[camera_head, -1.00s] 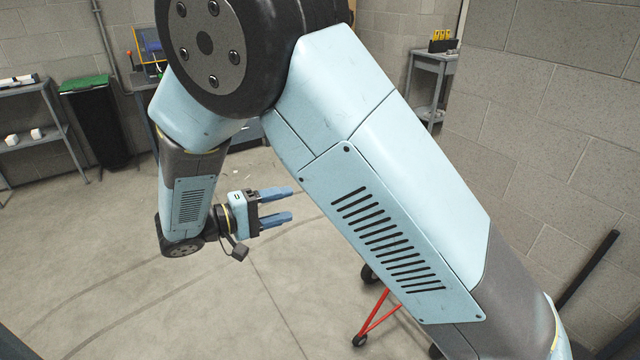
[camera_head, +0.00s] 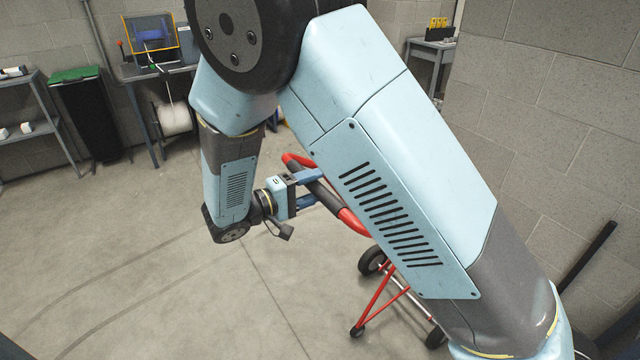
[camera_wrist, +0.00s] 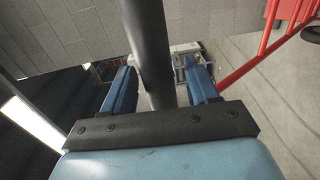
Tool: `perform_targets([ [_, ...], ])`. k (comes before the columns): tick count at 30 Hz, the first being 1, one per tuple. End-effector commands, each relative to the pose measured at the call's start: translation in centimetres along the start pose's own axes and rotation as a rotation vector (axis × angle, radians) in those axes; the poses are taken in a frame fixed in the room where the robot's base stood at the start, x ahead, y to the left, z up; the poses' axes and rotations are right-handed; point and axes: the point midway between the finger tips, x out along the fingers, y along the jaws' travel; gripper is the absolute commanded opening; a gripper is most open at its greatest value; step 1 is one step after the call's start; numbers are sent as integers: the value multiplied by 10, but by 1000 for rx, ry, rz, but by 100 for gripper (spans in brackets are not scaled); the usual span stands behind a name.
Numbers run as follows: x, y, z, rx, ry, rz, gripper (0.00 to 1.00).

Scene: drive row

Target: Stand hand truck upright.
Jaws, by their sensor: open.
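The hand truck has a red frame (camera_head: 378,303) with dark wheels (camera_head: 372,260), low behind my arm in the head view. Its handle (camera_head: 326,196), a dark bar with red ends, shows to the left of my upper arm link, which hides much of the truck. My gripper (camera_head: 313,187) is open at this bar. In the wrist view the dark bar (camera_wrist: 150,45) runs between the two blue fingers of my gripper (camera_wrist: 160,82), with gaps at the sides. Red tubing (camera_wrist: 262,50) shows at the right there. Whether the truck stands fully upright cannot be told.
A block wall (camera_head: 560,130) stands close on the right, with a dark bar (camera_head: 588,262) leaning there. A workbench (camera_head: 150,72), a white spool (camera_head: 175,118), a black bin with green lid (camera_head: 85,115) and a shelf (camera_head: 35,105) line the back. The left floor is clear.

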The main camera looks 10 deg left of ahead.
Motion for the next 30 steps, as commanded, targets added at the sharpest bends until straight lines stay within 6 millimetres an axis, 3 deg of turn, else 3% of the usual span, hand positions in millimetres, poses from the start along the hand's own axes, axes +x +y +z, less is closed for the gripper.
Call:
perform_targets([
  [6, 20, 0, 0, 0, -1, 0, 59],
  [17, 24, 0, 0, 0, 0, 0, 59],
  [30, 24, 0, 0, 0, 0, -1, 18],
])
